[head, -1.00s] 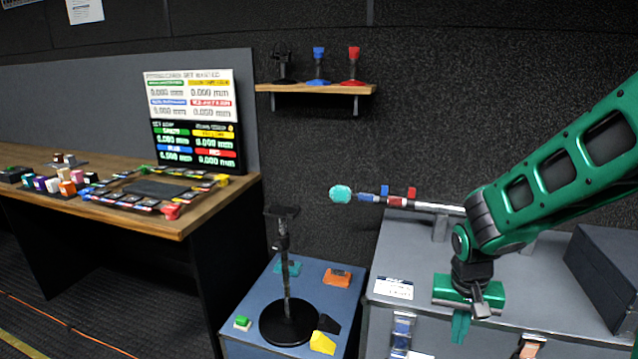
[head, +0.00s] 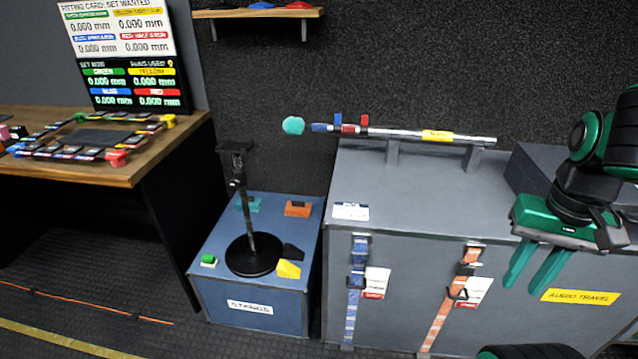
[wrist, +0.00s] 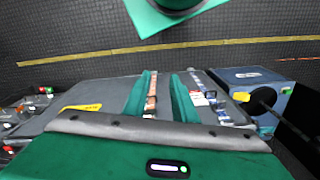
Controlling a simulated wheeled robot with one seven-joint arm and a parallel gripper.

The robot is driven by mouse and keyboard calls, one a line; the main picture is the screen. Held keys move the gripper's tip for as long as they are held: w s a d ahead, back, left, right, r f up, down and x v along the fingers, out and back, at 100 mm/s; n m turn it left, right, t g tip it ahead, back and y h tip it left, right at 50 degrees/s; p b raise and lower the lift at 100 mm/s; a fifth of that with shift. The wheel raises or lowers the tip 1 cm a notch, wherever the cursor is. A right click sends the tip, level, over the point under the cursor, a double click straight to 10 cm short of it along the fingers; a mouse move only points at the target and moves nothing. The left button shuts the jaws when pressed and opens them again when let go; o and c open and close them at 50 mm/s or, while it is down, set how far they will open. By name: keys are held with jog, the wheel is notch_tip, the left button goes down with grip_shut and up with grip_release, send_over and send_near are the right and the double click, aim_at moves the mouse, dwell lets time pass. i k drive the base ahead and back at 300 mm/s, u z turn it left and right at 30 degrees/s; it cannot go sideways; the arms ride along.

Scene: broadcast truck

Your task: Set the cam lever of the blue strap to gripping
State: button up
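The blue strap (head: 351,314) hangs down the front of the grey case (head: 400,240), with a dark cam buckle (head: 358,270) near its top and a white tag with red beside it. I cannot tell the cam lever's position at this size. My gripper (head: 526,287) is to the right of both straps, pointing down in front of the case, its green fingers apart and empty. In the wrist view, the fingers (wrist: 162,98) show a gap with an orange strap behind it; the blue strap (wrist: 222,112) lies right of them.
The orange strap (head: 436,322) hangs between the blue strap and my gripper. A pole (head: 440,135) lies on supports on the case. A blue box (head: 280,309) with a black stand (head: 252,255) stands left. The floor (head: 100,260) before the wooden desk (head: 90,165) is largely clear.

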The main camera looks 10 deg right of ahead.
aim_at(359, 261)
jog(key=u, duration=1.05)
jog(key=k, duration=1.55)
jog(key=z, duration=1.05)
jog(key=i, duration=1)
